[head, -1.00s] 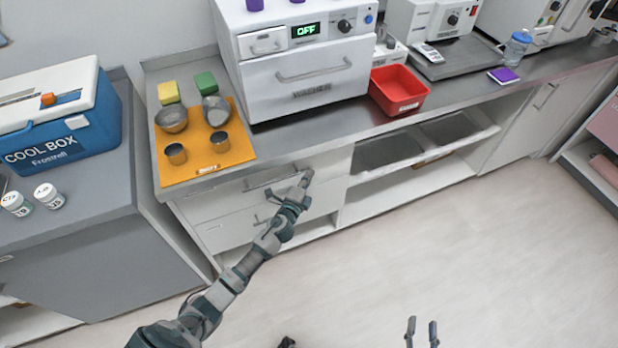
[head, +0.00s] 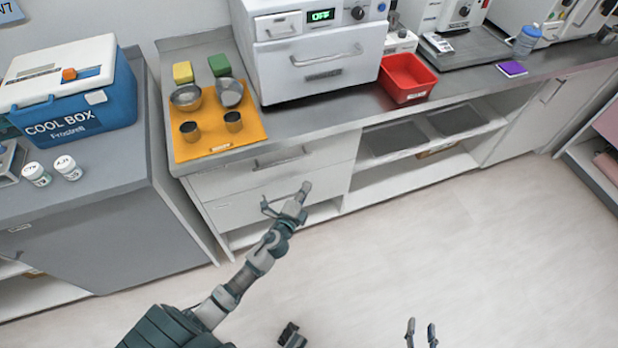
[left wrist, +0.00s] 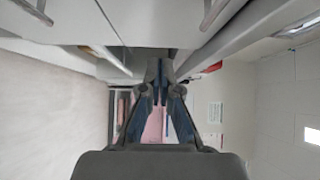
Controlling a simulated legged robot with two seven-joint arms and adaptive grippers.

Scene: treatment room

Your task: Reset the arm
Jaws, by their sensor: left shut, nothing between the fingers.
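My left arm reaches up from the bottom of the head view. Its gripper (head: 304,190) is in front of the white drawers (head: 270,175) under the counter, in open air and apart from the handles. In the left wrist view the same gripper (left wrist: 161,68) has its dark fingers together with nothing between them. Part of my right gripper (head: 421,332) shows at the bottom edge of the head view. Its two fingertips stand apart over the floor, with nothing visible between them.
The counter holds an orange mat (head: 215,152) with metal bowls and cups, a white oven (head: 330,75) and a red bin (head: 407,80). A blue cool box (head: 75,115) and two white jars stand on the left cabinet. The floor (head: 480,250) is clear.

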